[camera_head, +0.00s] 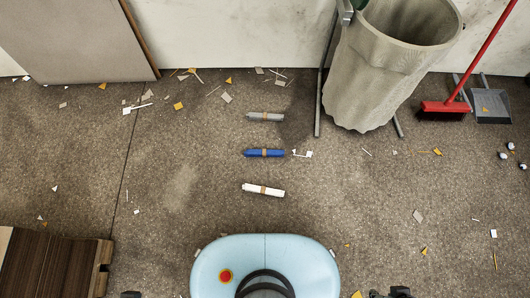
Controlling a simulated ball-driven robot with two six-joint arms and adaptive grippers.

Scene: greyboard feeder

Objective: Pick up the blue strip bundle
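The blue strip bundle (252,153) lies on the brown floor in the middle of the view, with a tan band around it. A grey bundle (258,117) lies beyond it and a white bundle (258,189) lies nearer, each with a similar band. Only small dark parts of my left gripper (131,295) show at the bottom edge. My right gripper (391,293) shows partly at the bottom edge, right of my light-blue base. Both are well apart from the blue bundle. Whether they are open or shut is hidden by the frame edge.
A grey waste bag in a stand (375,75) is at the upper right. A red broom (446,108) and dustpan (490,106) stand beside it. A stack of brown boards (45,265) is at lower left. Grey panels (70,40) lean at the wall. Paper scraps litter the floor.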

